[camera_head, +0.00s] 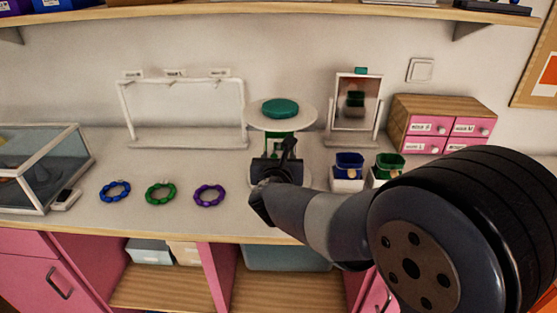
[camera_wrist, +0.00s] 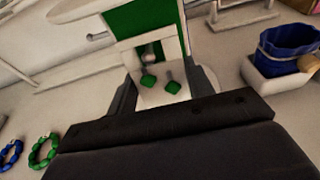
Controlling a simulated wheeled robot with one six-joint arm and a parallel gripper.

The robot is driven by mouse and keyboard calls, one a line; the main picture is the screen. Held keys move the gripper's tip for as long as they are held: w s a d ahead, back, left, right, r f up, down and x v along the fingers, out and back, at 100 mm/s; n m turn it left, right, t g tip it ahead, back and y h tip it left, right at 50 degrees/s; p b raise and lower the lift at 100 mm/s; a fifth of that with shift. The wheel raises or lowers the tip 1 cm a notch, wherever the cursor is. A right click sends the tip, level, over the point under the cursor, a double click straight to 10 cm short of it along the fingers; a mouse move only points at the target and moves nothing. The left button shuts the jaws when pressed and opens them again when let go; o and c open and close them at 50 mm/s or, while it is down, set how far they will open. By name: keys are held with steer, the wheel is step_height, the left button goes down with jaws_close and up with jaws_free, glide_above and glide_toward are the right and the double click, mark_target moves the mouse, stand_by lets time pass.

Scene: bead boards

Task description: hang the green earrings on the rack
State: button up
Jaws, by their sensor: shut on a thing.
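The green earrings (camera_wrist: 173,87) are two small green drops hanging below a green and white card (camera_wrist: 137,20) in the wrist view. My gripper (camera_wrist: 162,75) has a finger on each side of the card's lower white part and is shut on it. In the head view my gripper (camera_head: 280,158) is in front of the round display stand, with green showing just behind it; the earrings cannot be made out there. The white rack (camera_head: 183,83) stands at the back left, to the left of my gripper, with small labels along its top bar.
A round stand (camera_head: 260,123) bears a teal disc. Blue (camera_head: 115,191), green (camera_head: 160,193) and purple (camera_head: 209,195) bracelets lie before the rack. A glass case (camera_head: 40,165) is at left. A mirror (camera_head: 355,98), blue cup (camera_head: 348,165) and pink drawers (camera_head: 440,125) are at right.

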stand_by(0.3)
steer(key=o, duration=1.7)
steer(key=shift+c, duration=0.2)
steer(key=s+f+b, duration=0.1)
steer(key=s+b, duration=0.1)
steer(key=s, duration=0.6)
steer(key=shift+a, duration=0.2)
steer(key=w+p, duration=0.1)
steer(key=w, duration=0.5)
steer(key=shift+w+d+r, duration=0.15)
steer(key=shift+w+r, duration=0.15)
steer(key=shift+r, duration=0.1)
